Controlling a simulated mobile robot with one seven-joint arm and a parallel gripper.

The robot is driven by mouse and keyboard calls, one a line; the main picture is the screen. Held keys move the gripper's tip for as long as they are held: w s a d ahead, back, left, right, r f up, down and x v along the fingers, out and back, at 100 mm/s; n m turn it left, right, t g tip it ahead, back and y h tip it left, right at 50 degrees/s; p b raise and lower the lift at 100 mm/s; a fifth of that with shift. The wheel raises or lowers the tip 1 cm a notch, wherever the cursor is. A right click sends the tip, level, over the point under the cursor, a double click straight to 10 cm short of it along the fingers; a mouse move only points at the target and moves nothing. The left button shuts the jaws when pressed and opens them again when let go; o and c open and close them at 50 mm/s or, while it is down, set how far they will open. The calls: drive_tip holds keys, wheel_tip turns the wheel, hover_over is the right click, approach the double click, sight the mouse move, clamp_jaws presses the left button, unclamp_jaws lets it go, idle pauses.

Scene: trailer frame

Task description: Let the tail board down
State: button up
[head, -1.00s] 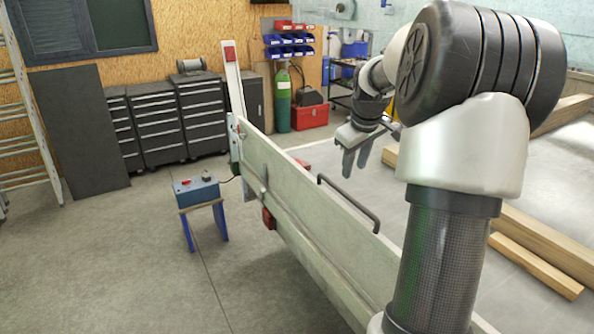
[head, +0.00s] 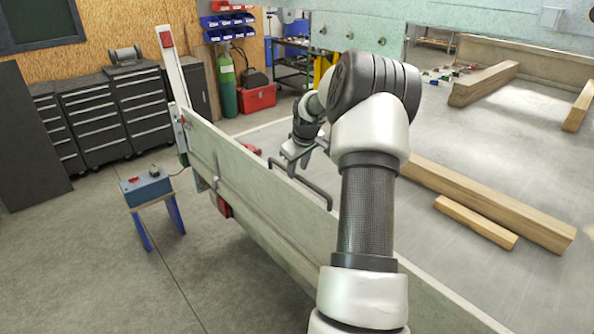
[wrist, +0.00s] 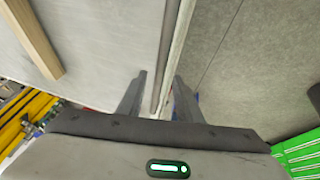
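The tail board (head: 240,180) is a pale panel standing upright along the trailer bed's edge. A dark bar handle (head: 315,188) runs along its top. A post with a red reflector (head: 166,39) rises at its far end. My gripper (head: 293,165) is above the board's top edge, near the far end of the handle, fingers pointing down. In the wrist view my gripper (wrist: 160,88) is open, with the handle bar (wrist: 166,55) and the board's top edge (wrist: 181,50) running through the gap seen between its fingers. I cannot tell whether they touch.
A blue control box (head: 147,187) with a red button sits on a small stand outside the board. Open floor (head: 100,265) lies outside it. Timbers (head: 478,222) lie on the trailer bed (head: 440,125). Tool cabinets (head: 100,110) and a red toolbox (head: 257,97) stand behind.

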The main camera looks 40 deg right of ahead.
drive_tip(key=shift+x, duration=1.15)
clamp_jaws()
drive_tip(key=shift+a, duration=0.1)
